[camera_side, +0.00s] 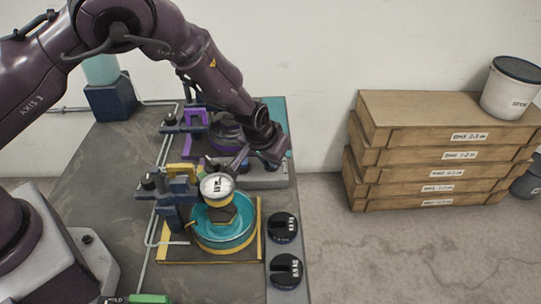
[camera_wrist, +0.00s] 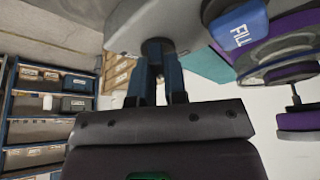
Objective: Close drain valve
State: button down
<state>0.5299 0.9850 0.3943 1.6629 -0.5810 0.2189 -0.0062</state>
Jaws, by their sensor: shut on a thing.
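My gripper (camera_wrist: 157,62) shows in the wrist view with its two blue fingers shut on a dark lever (camera_wrist: 157,46) at the grey housing (camera_wrist: 135,22). The fingers hide most of this lever, and no label on it shows, so I cannot tell from the pictures whether it is the drain valve. A blue handle marked FILL (camera_wrist: 238,27) is to the right, apart from my fingers. In the side view my gripper (camera_side: 264,158) is at the grey housing (camera_side: 262,180) at the far right of the bench. My wrist covers much of that spot.
Two black knobs (camera_side: 284,228) (camera_side: 286,271) are at the bench's right edge. Stacked wooden crates (camera_side: 440,150) stand right, beyond open floor.

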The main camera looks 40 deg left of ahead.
jog(key=n+y, duration=0.1)
jog(key=n, duration=0.2)
jog(key=n+g+y, duration=0.1)
jog(key=n, duration=0.2)
jog(key=shift+s+d+f+n, duration=0.1)
jog(key=shift+f+n, duration=0.05)
jog(key=shift+n, duration=0.15)
dwell(0.5)
jog(key=c, duration=1.2)
grip_release()
jog(key=shift+o, duration=0.2)
jog(key=shift+d+r, duration=0.15)
jog(key=shift+r, duration=0.25)
jog(key=v, duration=1.2)
jog(key=shift+d, duration=0.1)
